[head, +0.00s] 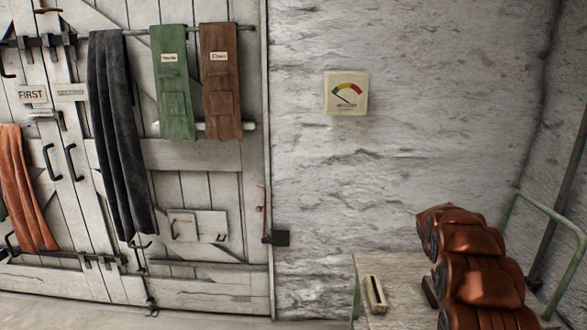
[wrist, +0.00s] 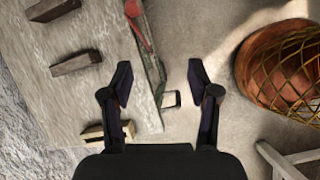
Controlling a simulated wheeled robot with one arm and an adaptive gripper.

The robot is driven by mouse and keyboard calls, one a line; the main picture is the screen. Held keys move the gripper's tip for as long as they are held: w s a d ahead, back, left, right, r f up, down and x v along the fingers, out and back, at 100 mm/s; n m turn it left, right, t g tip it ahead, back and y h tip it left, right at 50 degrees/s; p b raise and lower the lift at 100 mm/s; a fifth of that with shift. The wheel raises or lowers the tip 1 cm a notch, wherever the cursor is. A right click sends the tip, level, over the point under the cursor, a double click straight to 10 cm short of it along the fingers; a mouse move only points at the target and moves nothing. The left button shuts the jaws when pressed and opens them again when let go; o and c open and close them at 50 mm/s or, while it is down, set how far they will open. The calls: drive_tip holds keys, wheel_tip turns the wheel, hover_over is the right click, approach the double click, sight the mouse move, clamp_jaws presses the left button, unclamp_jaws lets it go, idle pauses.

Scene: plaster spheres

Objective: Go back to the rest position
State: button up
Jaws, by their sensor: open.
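My gripper (wrist: 160,76) shows in the wrist view with its two dark fingers spread apart. It is open and nothing is held between the fingers. It hangs above the edge of a pale worktop (wrist: 95,25), with floor showing between and beyond the fingers. A small pale-ended object (wrist: 171,99) lies below, between the fingers in the picture and apart from them. My gripper is not visible in the head view.
Wooden blocks (wrist: 76,63) lie on the worktop. A netted reddish-brown round object (wrist: 285,65) stands on the right.

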drive_tip(key=s+a+r+m+y, duration=0.1)
drive_tip(key=s+a+r+m, duration=0.3)
drive_tip(key=s+a+r, duration=0.5)
drive_tip(key=s+a+r+m+y, duration=0.1)
drive_tip(key=s+a+r+m, duration=0.25)
drive_tip(key=s+a, duration=0.55)
drive_tip(key=s+a+m+y, duration=0.1)
drive_tip(key=s+a+m, duration=0.1)
drive_tip(key=s+a, duration=0.3)
drive_tip(key=s+a+r+m+y, duration=0.1)
drive_tip(key=s+a, duration=0.4)
drive_tip(key=s, duration=0.6)
drive_tip(key=s+a+m+g+y, duration=0.1)
drive_tip(key=s+a+m, duration=0.2)
drive_tip(key=s+a, duration=0.2)
drive_tip(key=s, duration=0.3)
drive_tip(key=shift+s+a+r, duration=0.25)
drive_tip(key=shift+s+a, duration=0.1)
drive_tip(key=shift+a, duration=0.05)
